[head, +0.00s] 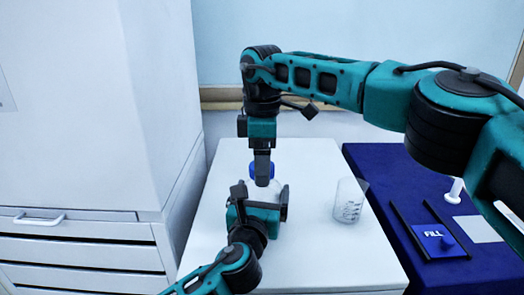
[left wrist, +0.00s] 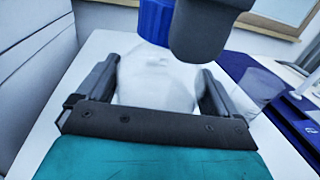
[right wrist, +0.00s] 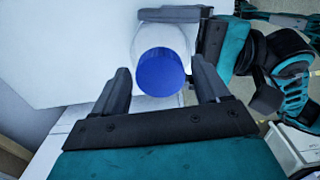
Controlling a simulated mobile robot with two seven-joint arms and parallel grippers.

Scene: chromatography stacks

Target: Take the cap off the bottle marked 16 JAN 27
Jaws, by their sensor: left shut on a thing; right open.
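The bottle (left wrist: 157,80) is clear with a blue cap (right wrist: 161,73); it stands upright on the white table. No date label is readable in these views. My left gripper (left wrist: 157,88) is shut on the bottle's body, with one finger on each side. My right gripper (right wrist: 162,85) is open above the bottle, pointing down, with the cap between or just beyond its fingertips. In the head view the blue cap (head: 252,171) is partly hidden behind the right gripper (head: 262,178), and the bottle is mostly hidden behind the left gripper (head: 262,200).
A glass beaker (head: 348,201) stands on the white table (head: 322,255) to the right. Beyond it, a blue surface (head: 380,172) holds a blue FILL pad (head: 433,241), dark rails, a white square (head: 478,229) and a white upright piece (head: 454,190). A white drawer cabinet (head: 80,245) stands left.

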